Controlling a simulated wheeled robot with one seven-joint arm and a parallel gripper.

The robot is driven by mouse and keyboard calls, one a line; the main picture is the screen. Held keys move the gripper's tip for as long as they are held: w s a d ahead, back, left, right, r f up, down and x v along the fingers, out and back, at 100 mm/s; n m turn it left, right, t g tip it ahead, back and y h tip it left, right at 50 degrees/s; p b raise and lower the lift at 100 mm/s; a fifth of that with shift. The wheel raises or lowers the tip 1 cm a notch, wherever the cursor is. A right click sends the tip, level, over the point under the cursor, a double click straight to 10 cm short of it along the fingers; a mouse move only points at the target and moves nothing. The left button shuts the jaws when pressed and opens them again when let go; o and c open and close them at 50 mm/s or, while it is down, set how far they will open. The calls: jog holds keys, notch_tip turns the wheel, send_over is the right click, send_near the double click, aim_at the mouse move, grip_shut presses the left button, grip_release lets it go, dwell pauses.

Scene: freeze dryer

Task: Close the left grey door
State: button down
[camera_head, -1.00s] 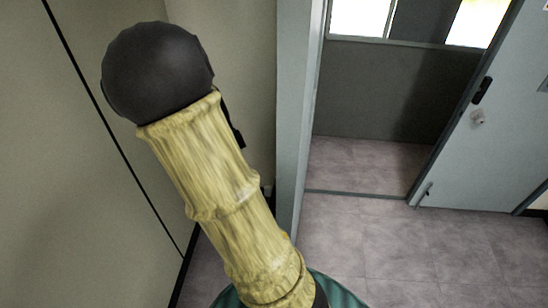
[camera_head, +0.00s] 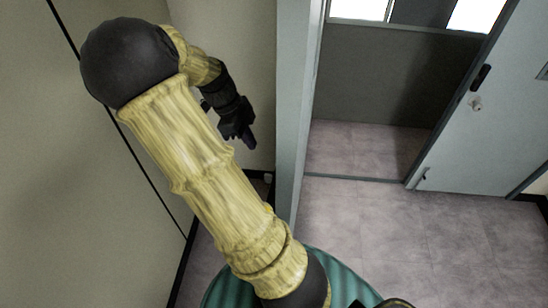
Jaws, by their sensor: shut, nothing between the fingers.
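A grey-blue door (camera_head: 468,135) stands open on the right side of the view, swung away from the doorway. It has a dark handle plate and a small round light knob below it. No second door leaf shows. My gripper (camera_head: 249,140), dark and small in the picture, is shut and empty. It hangs in front of the beige wall, left of the door frame and well apart from the door.
The grey door frame post (camera_head: 293,110) stands between my gripper and the door opening. Beyond the threshold (camera_head: 355,177) is a dark grey wall panel (camera_head: 370,85) with windows above. The tiled floor (camera_head: 390,240) in front of the doorway is clear. A beige wall (camera_head: 60,190) is close on the left.

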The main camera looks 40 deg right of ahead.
jog(key=p, duration=0.2)
send_near(274, 176)
jog(key=f, duration=0.1)
jog(key=s+d, duration=0.1)
jog(key=s+d+p, duration=0.1)
jog(key=s, duration=0.1)
jog(key=shift+f, duration=0.15)
jog(key=shift+s+d, duration=0.1)
jog(key=shift+f, duration=0.1)
jog(key=shift+d, duration=0.1)
